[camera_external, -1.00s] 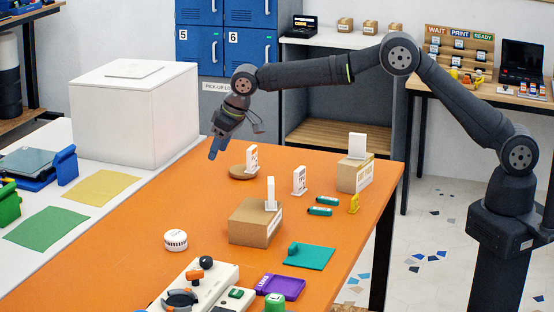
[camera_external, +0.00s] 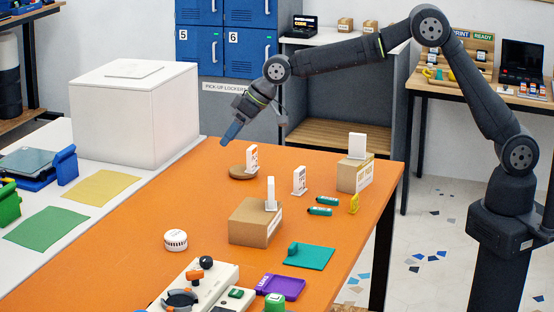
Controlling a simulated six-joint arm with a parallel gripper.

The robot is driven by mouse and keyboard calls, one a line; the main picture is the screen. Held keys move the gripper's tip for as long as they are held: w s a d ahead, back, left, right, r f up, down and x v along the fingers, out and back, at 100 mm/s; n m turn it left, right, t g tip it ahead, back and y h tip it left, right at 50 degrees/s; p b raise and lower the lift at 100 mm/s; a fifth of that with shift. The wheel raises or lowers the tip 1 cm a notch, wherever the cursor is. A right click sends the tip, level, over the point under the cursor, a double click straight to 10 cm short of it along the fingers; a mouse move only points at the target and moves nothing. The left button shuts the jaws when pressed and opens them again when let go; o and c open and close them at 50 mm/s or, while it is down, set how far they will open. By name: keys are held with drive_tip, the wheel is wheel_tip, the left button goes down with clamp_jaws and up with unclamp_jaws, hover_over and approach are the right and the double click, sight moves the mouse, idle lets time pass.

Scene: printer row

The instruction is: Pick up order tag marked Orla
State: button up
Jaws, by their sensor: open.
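Several white upright tags stand on the orange table (camera_external: 150,262). One tag (camera_external: 252,158) with orange print stands on or at a round wooden disc (camera_external: 238,173). Another printed tag (camera_external: 299,181) stands on the tabletop to its right. A third tag (camera_external: 270,194) is at the near cardboard box (camera_external: 250,226), and a fourth (camera_external: 357,146) is at the far cardboard box (camera_external: 348,177). The print is too small to read, so I cannot tell which says Orla. My gripper (camera_external: 231,132) is open and empty, above the table's far edge, up and left of the disc tag.
A teal holder (camera_external: 308,256), purple tray (camera_external: 282,287) and white round tin (camera_external: 175,240) are nearer. A large white box (camera_external: 130,115) stands left. The table's left middle is clear.

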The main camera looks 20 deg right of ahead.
drive_tip(key=s+d+r+y, duration=0.1)
drive_tip(key=s+d+y, duration=0.1)
drive_tip(key=s+d, duration=0.35)
drive_tip(key=m+t, duration=0.2)
drive_tip(key=t, duration=0.6)
hover_over(356, 200)
drive_tip(key=s+d, duration=0.4)
wheel_tip(356, 200, down, 2)
drive_tip(key=f, duration=1.1)
drive_tip(key=a+f, duration=0.1)
drive_tip(key=f, duration=0.4)
drive_tip(key=shift+w+f, duration=0.1)
drive_tip(key=shift+f, duration=0.65)
drive_tip(key=x, duration=0.7)
drive_tip(key=shift+a+f, duration=0.1)
drive_tip(key=shift+a, duration=0.15)
drive_tip(key=c, duration=0.7)
